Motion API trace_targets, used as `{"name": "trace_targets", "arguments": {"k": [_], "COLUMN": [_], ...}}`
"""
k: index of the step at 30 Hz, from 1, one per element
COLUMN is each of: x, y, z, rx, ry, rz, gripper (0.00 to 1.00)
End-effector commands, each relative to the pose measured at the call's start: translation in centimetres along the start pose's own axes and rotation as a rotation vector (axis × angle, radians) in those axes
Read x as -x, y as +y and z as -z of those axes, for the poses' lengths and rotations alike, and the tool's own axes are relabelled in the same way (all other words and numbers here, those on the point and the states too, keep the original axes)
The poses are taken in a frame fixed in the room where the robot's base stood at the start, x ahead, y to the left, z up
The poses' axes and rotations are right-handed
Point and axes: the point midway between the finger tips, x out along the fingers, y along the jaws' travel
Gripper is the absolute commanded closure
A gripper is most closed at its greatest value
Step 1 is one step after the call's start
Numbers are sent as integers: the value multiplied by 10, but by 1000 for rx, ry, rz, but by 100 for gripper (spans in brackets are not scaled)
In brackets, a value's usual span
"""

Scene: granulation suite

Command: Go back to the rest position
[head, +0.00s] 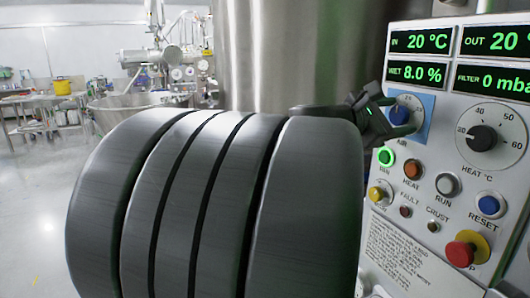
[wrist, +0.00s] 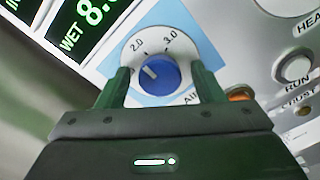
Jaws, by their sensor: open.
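My gripper (head: 388,112) is at the upper left of the control panel (head: 462,165), in front of the blue air knob (head: 400,113). In the wrist view its two green-lit fingers stand open on the left and right of the blue knob (wrist: 158,74). I cannot tell whether either finger touches it. The knob's white mark points up and left on a dial with 2.0 and 3.0 showing. The fingers and palm cover the lower part of that dial.
The heat dial (head: 482,139), several buttons and a red stop button (head: 461,253) on yellow lie right of and below my gripper. Green displays (head: 417,75) sit above. A large steel vessel (head: 300,55) stands behind my arm. Open floor (head: 40,200) shows at left.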

Motion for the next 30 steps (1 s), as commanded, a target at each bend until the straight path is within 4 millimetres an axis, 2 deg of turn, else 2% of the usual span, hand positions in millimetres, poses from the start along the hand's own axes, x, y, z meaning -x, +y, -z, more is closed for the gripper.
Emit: {"name": "trace_targets", "arguments": {"k": [21,30], "x": [0,0], "y": [3,2], "z": [-4,-2], "rx": [414,535], "ry": [1,1], "rz": [2,1], "gripper": [39,39]}}
